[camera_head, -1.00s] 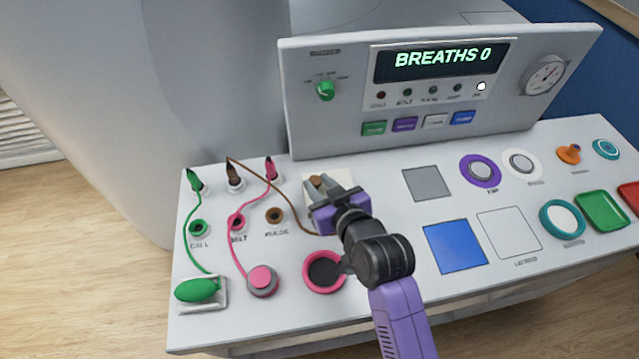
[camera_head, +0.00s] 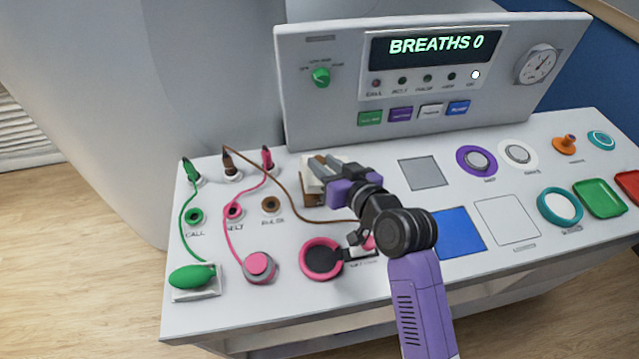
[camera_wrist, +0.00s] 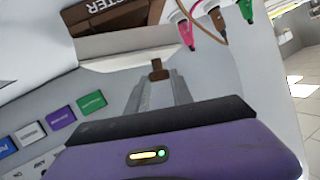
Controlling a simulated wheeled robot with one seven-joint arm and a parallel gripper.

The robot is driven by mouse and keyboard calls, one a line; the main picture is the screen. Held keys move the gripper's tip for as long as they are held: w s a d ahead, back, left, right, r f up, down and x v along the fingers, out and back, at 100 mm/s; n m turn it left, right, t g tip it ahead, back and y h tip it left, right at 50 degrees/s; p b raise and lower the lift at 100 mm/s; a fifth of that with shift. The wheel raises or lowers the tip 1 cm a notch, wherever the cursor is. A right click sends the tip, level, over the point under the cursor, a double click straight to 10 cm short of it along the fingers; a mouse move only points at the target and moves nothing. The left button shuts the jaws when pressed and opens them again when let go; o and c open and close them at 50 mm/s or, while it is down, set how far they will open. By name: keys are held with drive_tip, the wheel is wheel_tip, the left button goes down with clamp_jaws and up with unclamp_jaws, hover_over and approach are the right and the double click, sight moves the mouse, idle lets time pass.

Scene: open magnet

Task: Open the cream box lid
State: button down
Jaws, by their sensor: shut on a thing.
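The cream box (camera_head: 308,183) stands on the console left of centre, partly hidden behind my gripper (camera_head: 326,167). Its lid (camera_wrist: 125,47) shows in the wrist view as a pale panel, with a brown tab (camera_wrist: 158,73) at its edge. My gripper (camera_wrist: 158,85) is shut on this tab. Beyond the lid, a brown surface with pale lettering (camera_wrist: 118,14) shows. Brown also shows below the pale part of the box in the head view. The lid looks tilted up, but how far I cannot tell.
A brown cable (camera_head: 290,192) runs close by the box. Sockets and a pink-ringed black disc (camera_head: 322,259) lie in front. The upright display panel (camera_head: 430,70) stands behind. A grey square (camera_head: 423,173) lies to the right.

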drive_tip(key=d+m+b, duration=0.1)
drive_tip(key=d+m+y+b, duration=0.1)
drive_tip(key=w+d+r+b, duration=0.1)
drive_tip(key=shift+d+m+t+y+b, duration=0.1)
drive_tip(key=shift+m+t+y+b, duration=0.2)
drive_tip(key=shift+m+y+b, duration=0.1)
drive_tip(key=b, duration=0.1)
drive_tip(key=d+m+b, duration=0.1)
drive_tip(key=d+m+y+b, duration=0.1)
drive_tip(key=shift+w+d+r, duration=0.2)
drive_tip(key=shift+w+r, duration=0.05)
drive_tip(key=shift+w, duration=0.1)
drive_tip(key=w+d+f+m+t+y+b, duration=0.1)
drive_tip(key=w+d+f+m+t+b, duration=0.1)
drive_tip(key=d+m+b, duration=0.3)
drive_tip(key=d+b, duration=0.2)
drive_tip(key=b, duration=0.2)
drive_tip(key=shift+y, duration=0.4)
drive_tip(key=shift+f, duration=0.25)
drive_tip(key=c, duration=1.1)
unclamp_jaws()
drive_tip(key=shift+c, duration=0.2)
drive_tip(key=shift+o, duration=0.2)
drive_tip(key=shift+r, duration=0.25)
